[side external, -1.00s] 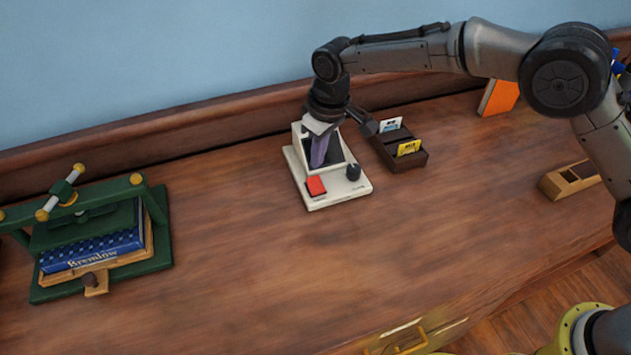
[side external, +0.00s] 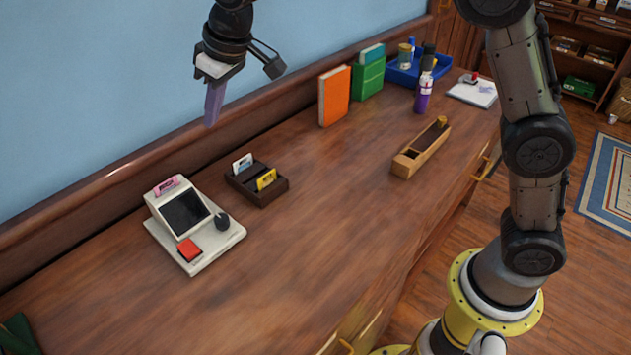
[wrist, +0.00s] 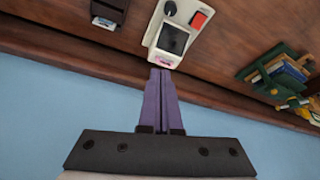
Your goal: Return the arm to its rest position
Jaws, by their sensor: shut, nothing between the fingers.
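My gripper (side external: 213,104) is raised high above the back of the desk, up and to the right of a white device. It is shut and empty, with its purple fingers together and pointing down. The fingers also show in the wrist view (wrist: 160,90), in front of the blue wall. The white device (side external: 215,250) stands on the desk with a dark screen (side external: 186,213), a red button and a dark knob. A pink label (side external: 166,186) sits at the top of its screen housing. The gripper touches nothing.
A dark card holder (side external: 257,186) stands right of the device. An orange book (side external: 334,96), green box (side external: 368,77), blue tray (side external: 400,76), purple bottle (side external: 423,95) and wooden box (side external: 421,150) are farther right. The desk's front middle is clear.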

